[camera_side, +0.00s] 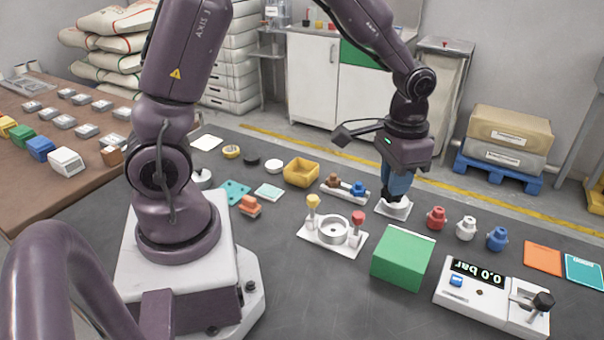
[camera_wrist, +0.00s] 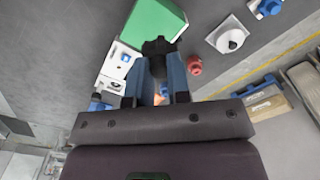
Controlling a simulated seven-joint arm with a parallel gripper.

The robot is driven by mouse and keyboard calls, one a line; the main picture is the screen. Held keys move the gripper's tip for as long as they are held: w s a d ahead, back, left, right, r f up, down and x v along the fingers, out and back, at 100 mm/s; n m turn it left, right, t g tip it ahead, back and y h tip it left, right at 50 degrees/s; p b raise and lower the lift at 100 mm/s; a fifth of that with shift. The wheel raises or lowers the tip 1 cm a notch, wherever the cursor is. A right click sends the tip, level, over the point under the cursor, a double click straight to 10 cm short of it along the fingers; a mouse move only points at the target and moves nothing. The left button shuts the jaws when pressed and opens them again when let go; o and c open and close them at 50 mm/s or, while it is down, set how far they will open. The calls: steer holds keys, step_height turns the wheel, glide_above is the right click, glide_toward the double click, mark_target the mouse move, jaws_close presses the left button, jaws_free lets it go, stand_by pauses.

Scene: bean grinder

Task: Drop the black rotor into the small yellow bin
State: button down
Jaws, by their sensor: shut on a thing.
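My gripper (camera_wrist: 160,80) is shut on the black rotor (camera_wrist: 158,48), which shows between the blue fingertips in the wrist view. In the side view my gripper (camera_side: 397,190) is over the right middle of the dark table, near a white stand (camera_side: 403,211). The rotor cannot be made out clearly there, behind the fingers. In the wrist view the stand, with a white cone (camera_wrist: 230,40) on it, lies to the right of the rotor, apart from it. The small yellow bin (camera_side: 301,172) stands farther left on the table, well away from my gripper, and looks empty.
A green box (camera_side: 403,257) stands in front of my gripper. A white fixture (camera_side: 333,236) with yellow and red knobs and a rack (camera_side: 345,191) lie between it and the bin.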

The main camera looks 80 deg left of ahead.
steer(key=shift+s+a+f, duration=1.3)
steer(key=shift+a+f, duration=0.05)
steer(key=shift+a, duration=3.8)
steer(key=shift+s+a+f, duration=1.35)
steer(key=shift+a, duration=3.75)
steer(key=shift+s+a+f, duration=1.3)
steer(key=shift+a+f, duration=0.05)
steer(key=shift+a, duration=3.8)
steer(key=shift+f, duration=2.8)
steer(key=c, duration=1)
jaws_free()
steer(key=shift+r, duration=0.1)
